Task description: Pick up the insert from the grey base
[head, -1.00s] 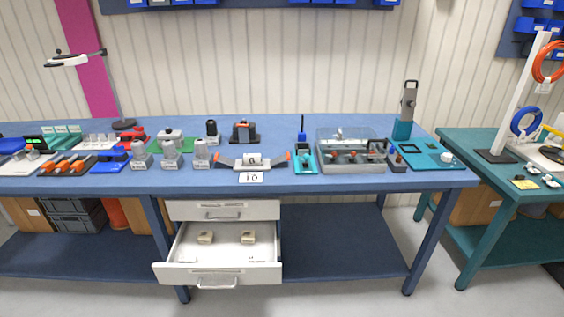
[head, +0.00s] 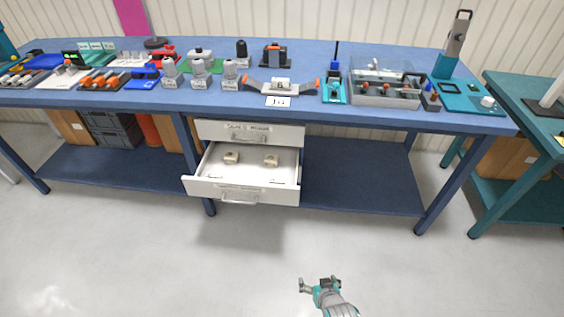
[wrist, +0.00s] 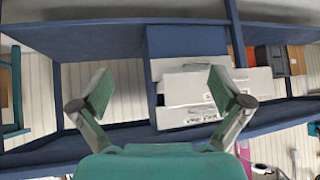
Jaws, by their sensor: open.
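I cannot tell for sure which piece is the insert. Several small grey bases with rounded grey tops (head: 199,76) stand in a group on the blue bench, left of its middle. A grey holder with orange ends (head: 280,88) carries a small pale block and sits at the bench's front edge above the drawers. A dark piece with orange sides (head: 275,55) stands behind it. My gripper (head: 319,284) is low in front of the bench, well apart from all of these. In the wrist view my gripper (wrist: 160,92) is open, with nothing between its fingers.
An open white drawer (head: 240,185) with two small beige blocks juts out below the bench (head: 350,110). A clear-sided tray (head: 385,90) and a teal stand (head: 470,95) are on the right. A teal table (head: 525,120) stands farther right. The floor in front is clear.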

